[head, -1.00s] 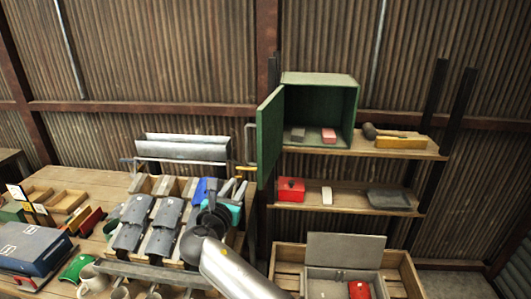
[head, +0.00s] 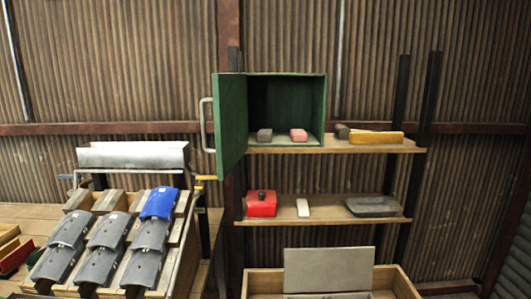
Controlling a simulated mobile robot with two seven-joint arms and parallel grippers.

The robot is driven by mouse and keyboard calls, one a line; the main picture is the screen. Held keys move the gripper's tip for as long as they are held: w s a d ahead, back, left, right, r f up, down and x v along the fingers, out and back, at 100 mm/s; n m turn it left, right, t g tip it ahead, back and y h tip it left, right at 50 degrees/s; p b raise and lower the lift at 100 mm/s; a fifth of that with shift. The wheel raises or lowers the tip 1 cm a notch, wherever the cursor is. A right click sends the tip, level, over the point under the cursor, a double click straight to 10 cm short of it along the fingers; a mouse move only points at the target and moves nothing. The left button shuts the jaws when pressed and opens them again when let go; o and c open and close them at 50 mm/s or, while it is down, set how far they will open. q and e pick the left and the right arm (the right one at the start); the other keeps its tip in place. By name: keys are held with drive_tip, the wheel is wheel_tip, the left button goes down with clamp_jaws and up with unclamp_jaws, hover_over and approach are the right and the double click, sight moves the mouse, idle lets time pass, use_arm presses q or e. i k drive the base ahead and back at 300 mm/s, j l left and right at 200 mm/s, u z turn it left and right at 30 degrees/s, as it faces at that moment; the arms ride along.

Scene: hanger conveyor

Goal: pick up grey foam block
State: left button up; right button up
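A small grey block (head: 264,135), which looks like the grey foam block, rests on the floor of the open green cabinet (head: 315,110), toward its left side. A pink-red block (head: 298,135) lies to its right with a small gap between them. The cabinet door (head: 231,125) stands open on the left, hinged beside the grey block. Neither of my grippers is in view.
The lower shelf holds a red box (head: 262,204), a white block (head: 302,207) and a dark grey tray-like piece (head: 371,206). A tile rack (head: 110,240) stands left.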

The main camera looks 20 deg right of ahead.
sight(263, 135)
drive_tip(key=i+l+z, duration=0.1)
drive_tip(key=z, duration=0.25)
drive_tip(key=i+z, duration=0.2)
drive_tip(key=z, duration=0.2)
